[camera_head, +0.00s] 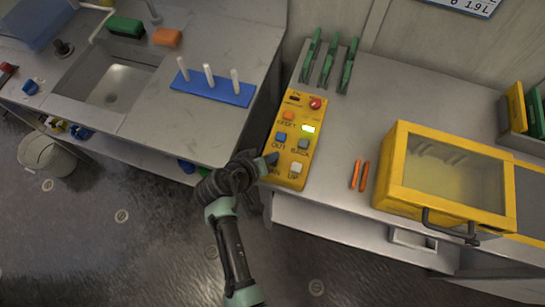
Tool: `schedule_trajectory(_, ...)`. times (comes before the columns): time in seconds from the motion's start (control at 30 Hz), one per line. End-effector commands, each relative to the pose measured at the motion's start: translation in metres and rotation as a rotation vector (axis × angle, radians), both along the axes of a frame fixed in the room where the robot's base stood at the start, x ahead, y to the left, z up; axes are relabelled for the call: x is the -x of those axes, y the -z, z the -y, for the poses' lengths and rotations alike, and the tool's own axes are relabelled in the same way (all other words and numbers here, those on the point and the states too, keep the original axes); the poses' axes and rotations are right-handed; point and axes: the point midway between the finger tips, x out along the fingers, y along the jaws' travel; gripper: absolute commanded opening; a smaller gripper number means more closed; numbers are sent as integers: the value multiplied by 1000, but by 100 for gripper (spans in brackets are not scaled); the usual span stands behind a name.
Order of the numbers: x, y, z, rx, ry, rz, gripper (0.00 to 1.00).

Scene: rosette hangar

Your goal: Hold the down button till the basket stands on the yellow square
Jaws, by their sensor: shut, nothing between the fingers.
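The yellow control box (283,176) lies on the right counter, with several labelled buttons on it. The white button (297,168) has the label UP beneath it. To its left, a label partly covered by my gripper ends in what looks like "WN"; the button above that label is hidden behind my gripper. My gripper (271,159) is shut and empty, its tip over that spot at the box's left edge. I cannot tell whether it touches or presses the button. I see neither the basket nor the yellow square.
A yellow cabinet (395,165) with a clear front stands to the right, past two orange sticks (360,176). A blue peg rack (213,90) stands on the left counter, beyond a gap. A bucket (47,157) stands on the floor.

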Motion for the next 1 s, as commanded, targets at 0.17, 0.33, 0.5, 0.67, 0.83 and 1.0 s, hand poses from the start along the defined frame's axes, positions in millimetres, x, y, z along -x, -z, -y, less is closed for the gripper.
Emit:
schedule_trajectory(0.17,0,0,0,0,0,0,0)
schedule_trajectory(0.33,0,0,0,0,0,0,0)
schedule_trajectory(0.5,0,4,0,0,0,0,0)
schedule_trajectory(0.67,0,9,0,0,0,0,0)
schedule_trajectory(0.83,0,8,0,0,0,0,0)
schedule_trajectory(1.0,0,9,0,0,0,0,0)
